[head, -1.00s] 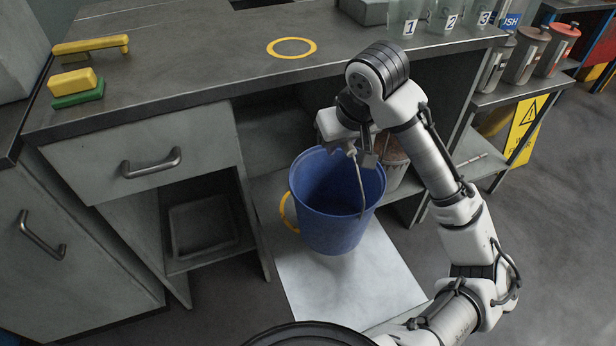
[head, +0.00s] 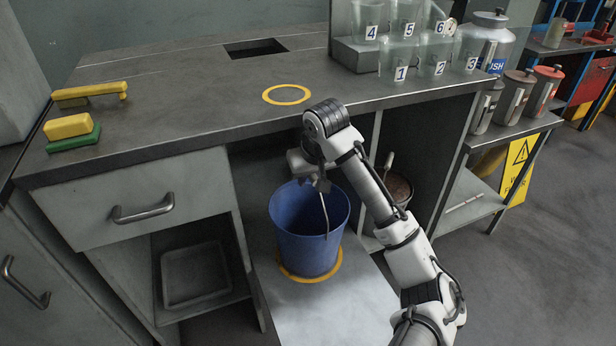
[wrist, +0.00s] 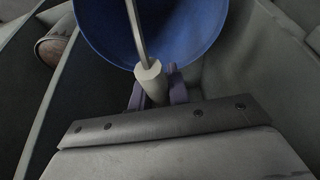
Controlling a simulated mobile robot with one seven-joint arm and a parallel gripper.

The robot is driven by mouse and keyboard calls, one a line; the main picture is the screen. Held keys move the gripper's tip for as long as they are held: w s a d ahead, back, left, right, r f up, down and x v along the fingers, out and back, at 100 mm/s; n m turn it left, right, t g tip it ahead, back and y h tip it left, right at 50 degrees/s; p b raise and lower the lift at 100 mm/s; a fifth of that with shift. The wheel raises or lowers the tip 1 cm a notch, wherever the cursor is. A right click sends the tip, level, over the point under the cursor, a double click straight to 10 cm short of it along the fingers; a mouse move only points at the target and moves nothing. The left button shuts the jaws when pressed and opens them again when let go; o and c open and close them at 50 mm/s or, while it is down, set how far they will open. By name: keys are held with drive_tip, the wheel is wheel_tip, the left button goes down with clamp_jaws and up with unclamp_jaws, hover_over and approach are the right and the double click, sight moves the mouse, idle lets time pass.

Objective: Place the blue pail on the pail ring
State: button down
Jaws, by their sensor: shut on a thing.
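The blue pail (head: 309,230) is upright, its bail handle raised toward my gripper (head: 318,184). A yellow ring (head: 292,275) on the pale sheet below shows around the front and sides of the pail's base. I cannot tell whether the pail rests there or hangs just above. In the wrist view my gripper (wrist: 157,97) is shut on the handle's pale grip, with the pail (wrist: 195,35) beyond it. A smaller yellow ring (head: 286,95) lies empty on the worktop.
The worktop edge and drawer cabinet (head: 140,205) stand left of the pail. A grey bucket with brown contents (head: 397,188) stands behind my arm, to the right. Numbered clear beakers (head: 402,60) stand on the worktop. The pale sheet (head: 335,310) is clear in front.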

drive_tip(key=shift+w+f, duration=0.1)
drive_tip(key=shift+w, duration=0.05)
drive_tip(key=shift+f, duration=0.1)
drive_tip(key=shift+f, duration=0.15)
drive_tip(key=c, duration=1.3)
unclamp_jaws()
drive_tip(key=shift+c, duration=0.2)
drive_tip(key=shift+r, duration=0.55)
drive_tip(key=v, duration=0.2)
drive_tip(key=shift+s+d+r, duration=0.1)
drive_tip(key=shift+s+r, duration=0.1)
drive_tip(key=shift+s, duration=0.2)
drive_tip(key=s+d, duration=0.4)
drive_tip(key=s, duration=0.6)
drive_tip(key=shift+s+d, duration=0.25)
drive_tip(key=shift+s, duration=0.1)
drive_tip(key=shift+f, duration=0.1)
